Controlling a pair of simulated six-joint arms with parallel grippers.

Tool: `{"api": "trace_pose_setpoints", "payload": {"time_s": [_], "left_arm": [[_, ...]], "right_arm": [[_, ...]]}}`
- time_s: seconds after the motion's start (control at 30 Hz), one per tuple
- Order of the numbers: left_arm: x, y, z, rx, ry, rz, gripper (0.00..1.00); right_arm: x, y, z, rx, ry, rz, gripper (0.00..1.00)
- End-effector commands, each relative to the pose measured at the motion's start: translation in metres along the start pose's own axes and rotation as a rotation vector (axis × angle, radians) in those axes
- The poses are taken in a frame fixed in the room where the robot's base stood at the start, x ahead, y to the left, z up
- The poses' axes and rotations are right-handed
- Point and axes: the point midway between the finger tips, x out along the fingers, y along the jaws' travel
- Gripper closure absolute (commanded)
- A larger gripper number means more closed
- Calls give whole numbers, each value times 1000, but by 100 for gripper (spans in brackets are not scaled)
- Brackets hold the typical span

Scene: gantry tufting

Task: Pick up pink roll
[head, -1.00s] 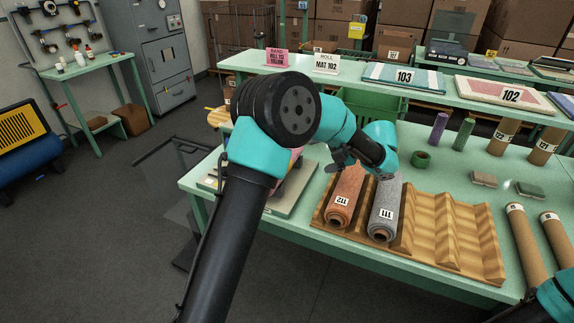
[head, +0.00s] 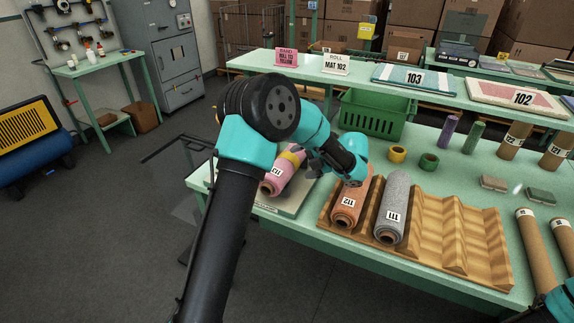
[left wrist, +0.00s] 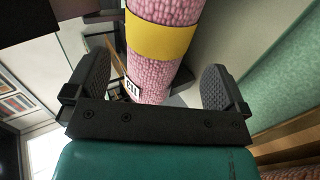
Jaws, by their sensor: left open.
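The pink roll (head: 289,168) lies on a pale grey platform at the left end of the green table, partly hidden by my left arm in the head view. It has a yellow band and a white tag that seems to read 113. In the left wrist view the pink roll (left wrist: 160,70) passes between the fingers of my left gripper (left wrist: 155,76). The fingers are open, one on each side of it, with a visible gap to the right finger. My right gripper is out of view.
A wooden cradle (head: 455,240) beside the platform holds an orange roll (head: 352,202) and a grey roll (head: 393,208); its right grooves are empty. Behind stand a green crate (head: 372,115), a yellow ring (head: 397,154) and a green ring (head: 429,161).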

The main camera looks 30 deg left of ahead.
Motion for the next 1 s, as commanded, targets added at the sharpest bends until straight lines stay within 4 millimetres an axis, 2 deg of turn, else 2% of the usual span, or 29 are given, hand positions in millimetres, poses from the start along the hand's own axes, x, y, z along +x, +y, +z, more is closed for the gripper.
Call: {"api": "trace_pose_setpoints", "payload": {"time_s": [0.03,0.17,0.6,1.0], "left_arm": [[8,0,0,0,3,0,0],[19,0,0,-1,0,0,0],[24,0,0,-1,1,0,0],[70,1,0,0,1,0,0]], "right_arm": [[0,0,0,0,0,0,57],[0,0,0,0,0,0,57],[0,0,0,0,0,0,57],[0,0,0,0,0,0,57]]}}
